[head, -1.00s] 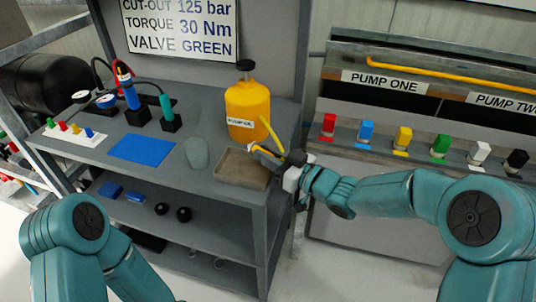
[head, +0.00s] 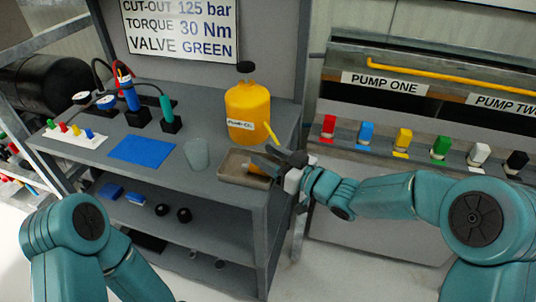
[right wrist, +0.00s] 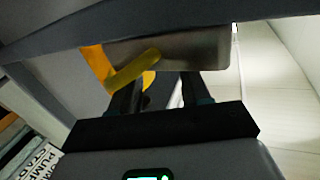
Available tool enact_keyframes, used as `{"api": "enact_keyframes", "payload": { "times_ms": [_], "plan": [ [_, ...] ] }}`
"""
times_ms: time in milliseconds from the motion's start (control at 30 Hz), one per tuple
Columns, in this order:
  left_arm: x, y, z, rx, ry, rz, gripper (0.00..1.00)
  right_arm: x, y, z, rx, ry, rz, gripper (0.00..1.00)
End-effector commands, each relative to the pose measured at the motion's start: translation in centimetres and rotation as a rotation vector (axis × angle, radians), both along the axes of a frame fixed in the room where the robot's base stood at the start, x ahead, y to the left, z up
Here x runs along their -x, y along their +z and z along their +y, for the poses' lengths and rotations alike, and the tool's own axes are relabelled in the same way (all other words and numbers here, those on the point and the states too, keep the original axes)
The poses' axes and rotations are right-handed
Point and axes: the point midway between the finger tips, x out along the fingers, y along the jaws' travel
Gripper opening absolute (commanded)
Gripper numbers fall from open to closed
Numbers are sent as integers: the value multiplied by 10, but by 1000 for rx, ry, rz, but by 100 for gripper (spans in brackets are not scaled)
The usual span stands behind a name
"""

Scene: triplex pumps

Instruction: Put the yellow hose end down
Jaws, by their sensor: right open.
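The yellow hose comes off the side of the yellow pump oil jug (head: 248,112) on the bench top. Its upper length (head: 269,130) runs down behind my right gripper (head: 264,160). The hose end (head: 257,168) shows low, over or in the shallow brown tray (head: 230,176); I cannot tell whether it touches the tray floor. My right gripper is open at the tray. In the right wrist view the bent hose (right wrist: 130,74) lies beside the left finger, its end in front of the tray (right wrist: 195,50). My left gripper is not in view.
A grey cup (head: 196,154) stands left of the tray, and a blue mat (head: 142,149) lies further left. The bench's right edge is just beneath my right wrist. Several coloured valves (head: 403,140) line the pump rig at right.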

Motion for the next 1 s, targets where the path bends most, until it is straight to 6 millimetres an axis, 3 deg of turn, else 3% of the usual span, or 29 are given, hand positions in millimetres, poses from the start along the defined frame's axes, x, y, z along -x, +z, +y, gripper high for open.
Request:
{"api": "enact_keyframes", "payload": {
  "times_ms": [200, 400, 767, 867, 933, 1000],
  "plan": [
    [0, 0, 0, 0, 0, 1, 0, 35, 1, -46, -1, -7, -1, 47],
    [0, 2, 0, 0, 0, 1, 0, 61, 1, -77, -1, -4, -3, 47],
    [0, 2, 0, 0, 1, 0, 0, 73, -6, -91, -1, -14, 17, 47],
    [0, 2, 0, 0, 0, 0, 0, 68, -50, -94, 7, -102, 156, 47],
    [0, 2, 0, 0, 0, 0, 0, 72, -108, -98, 32, -205, 344, 47],
    [0, 2, 0, 0, 0, 0, 0, 93, -176, -103, 79, -305, 578, 47]
  ]
}}
